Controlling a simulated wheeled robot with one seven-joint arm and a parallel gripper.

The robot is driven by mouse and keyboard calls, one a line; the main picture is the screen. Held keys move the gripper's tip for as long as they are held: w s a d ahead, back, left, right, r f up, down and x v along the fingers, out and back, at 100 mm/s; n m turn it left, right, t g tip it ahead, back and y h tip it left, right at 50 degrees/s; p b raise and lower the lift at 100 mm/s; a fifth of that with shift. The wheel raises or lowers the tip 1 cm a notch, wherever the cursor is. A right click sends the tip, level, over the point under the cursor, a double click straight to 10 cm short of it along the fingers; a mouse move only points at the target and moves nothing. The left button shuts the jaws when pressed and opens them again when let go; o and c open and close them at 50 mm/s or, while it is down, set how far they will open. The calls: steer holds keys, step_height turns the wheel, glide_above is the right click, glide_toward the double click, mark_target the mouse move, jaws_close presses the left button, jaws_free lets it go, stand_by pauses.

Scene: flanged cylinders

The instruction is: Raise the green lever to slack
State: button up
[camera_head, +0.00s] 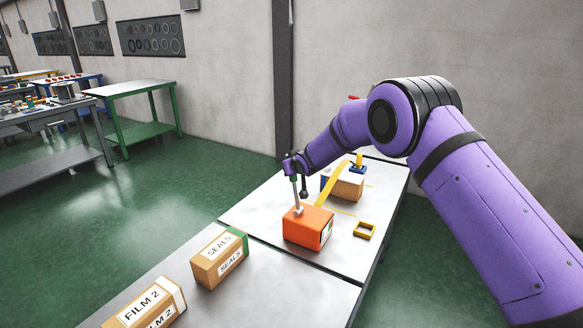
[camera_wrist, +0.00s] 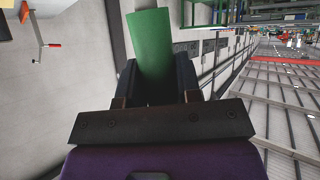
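The green lever stands nearly upright on the orange box (camera_head: 308,229); its grey shaft (camera_head: 296,196) leans slightly left in the head view. Its green grip (camera_head: 293,178) is partly hidden by my gripper (camera_head: 297,164). In the wrist view the green grip (camera_wrist: 150,45) lies between the two dark fingers of my gripper (camera_wrist: 156,82). Both fingers meet its sides, with no clear gap, and its end sticks out past them. A yellow strap (camera_head: 331,184) runs from the orange box up towards a cardboard box (camera_head: 343,187) behind it.
Labelled cartons, SEALS (camera_head: 219,259) and FILM 2 (camera_head: 147,304), stand at the front left.

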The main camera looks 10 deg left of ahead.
steer(key=o, duration=0.4)
steer(key=shift+a, duration=0.2)
steer(key=shift+o, duration=0.2)
steer(key=v, duration=1)
steer(key=shift+s+d+r, duration=0.2)
steer(key=shift+s, duration=0.05)
